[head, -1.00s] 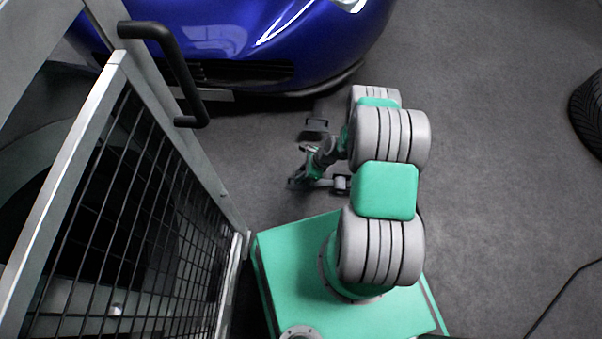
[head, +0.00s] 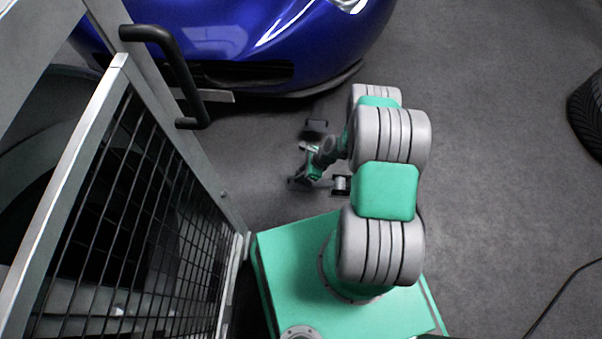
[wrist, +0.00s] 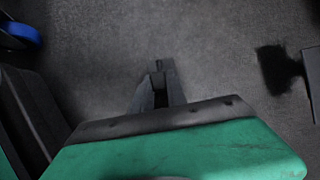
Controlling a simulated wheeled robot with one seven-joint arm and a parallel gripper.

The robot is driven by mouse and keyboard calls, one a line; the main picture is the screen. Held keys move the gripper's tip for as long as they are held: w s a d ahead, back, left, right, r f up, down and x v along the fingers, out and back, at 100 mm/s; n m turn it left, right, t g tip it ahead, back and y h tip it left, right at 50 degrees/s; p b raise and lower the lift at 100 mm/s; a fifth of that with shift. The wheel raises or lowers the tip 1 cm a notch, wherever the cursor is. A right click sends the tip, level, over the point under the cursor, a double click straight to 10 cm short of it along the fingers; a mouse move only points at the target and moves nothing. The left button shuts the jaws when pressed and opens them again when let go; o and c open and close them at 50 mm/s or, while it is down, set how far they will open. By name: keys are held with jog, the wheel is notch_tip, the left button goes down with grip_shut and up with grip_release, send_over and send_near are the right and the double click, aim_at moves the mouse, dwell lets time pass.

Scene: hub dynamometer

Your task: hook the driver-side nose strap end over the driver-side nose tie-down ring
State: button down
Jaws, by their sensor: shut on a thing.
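My gripper (wrist: 158,84) points at the grey floor in the wrist view, its two fingers close together around a small dark piece (wrist: 158,66). This piece is probably the strap end, but its hook shape and any webbing cannot be made out. In the head view my gripper (head: 299,183) is low over the floor, in front of the blue car (head: 235,38) and partly hidden by my arm. I cannot pick out the driver-side nose tie-down ring in either view.
A mesh guard (head: 130,210) with a black handle (head: 178,70) stands close on the left. A dark block (head: 316,127) sits between my gripper and the car. A dark blurred thing (wrist: 280,70) is at the wrist view's right. A tyre (head: 588,112) lies far right; floor between is clear.

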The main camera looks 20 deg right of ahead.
jog(key=shift+r, duration=0.3)
jog(key=shift+r+p, duration=1.5)
jog(key=shift+r, duration=0.5)
